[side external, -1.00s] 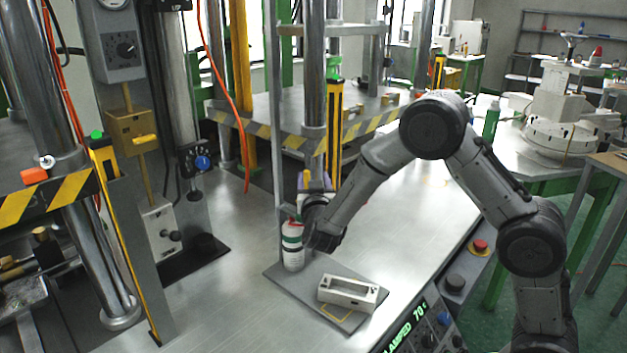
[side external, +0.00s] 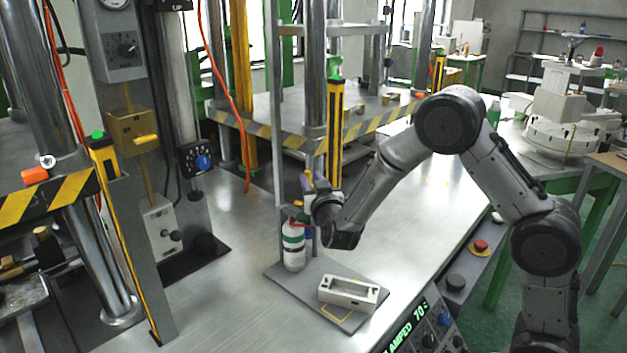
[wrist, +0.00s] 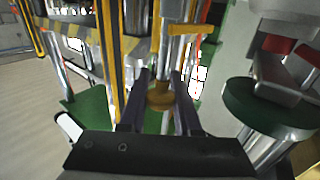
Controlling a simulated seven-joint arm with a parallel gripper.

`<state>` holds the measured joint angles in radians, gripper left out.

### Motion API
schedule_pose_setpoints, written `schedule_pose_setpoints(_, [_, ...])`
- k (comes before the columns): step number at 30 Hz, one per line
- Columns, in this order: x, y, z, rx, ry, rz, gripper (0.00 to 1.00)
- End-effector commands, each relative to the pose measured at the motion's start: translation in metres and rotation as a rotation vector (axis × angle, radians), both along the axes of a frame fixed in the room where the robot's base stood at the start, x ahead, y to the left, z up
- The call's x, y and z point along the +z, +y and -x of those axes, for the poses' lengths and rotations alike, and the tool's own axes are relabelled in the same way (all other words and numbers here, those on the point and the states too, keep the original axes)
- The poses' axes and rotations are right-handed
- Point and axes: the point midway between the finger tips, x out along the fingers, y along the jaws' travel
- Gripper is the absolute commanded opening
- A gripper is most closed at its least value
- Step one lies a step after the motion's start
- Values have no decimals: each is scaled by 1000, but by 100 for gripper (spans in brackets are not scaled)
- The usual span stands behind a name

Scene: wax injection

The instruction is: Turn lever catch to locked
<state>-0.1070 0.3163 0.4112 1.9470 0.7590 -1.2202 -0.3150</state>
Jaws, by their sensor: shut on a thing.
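My gripper (wrist: 161,82) shows in the wrist view with its two dark fingers on either side of a brass-coloured knob (wrist: 160,98), shut on it. A grey shaft rises behind the knob to a yellow crossbar (wrist: 188,29). In the side view my gripper (side external: 308,184) is at the upright post of the grey frame, above the white bottle; the knob is hidden there. A brass box with a yellow handle (side external: 145,140), which looks like a lever catch, hangs on the left column, well away from my gripper. The handle lies roughly level.
A white bottle with a green band (side external: 293,247) and a pale open block (side external: 349,293) stand on a grey plate (side external: 290,273) below my gripper. The frame post (side external: 280,130) is close by. The steel tabletop (side external: 225,290) to the left is clear.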

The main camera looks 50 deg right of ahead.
Motion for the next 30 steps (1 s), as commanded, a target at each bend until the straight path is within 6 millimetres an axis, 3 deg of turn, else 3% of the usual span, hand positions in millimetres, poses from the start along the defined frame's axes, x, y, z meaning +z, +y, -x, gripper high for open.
schedule_pose_setpoints(30, [0,21,-4,869,-1,-1,0])
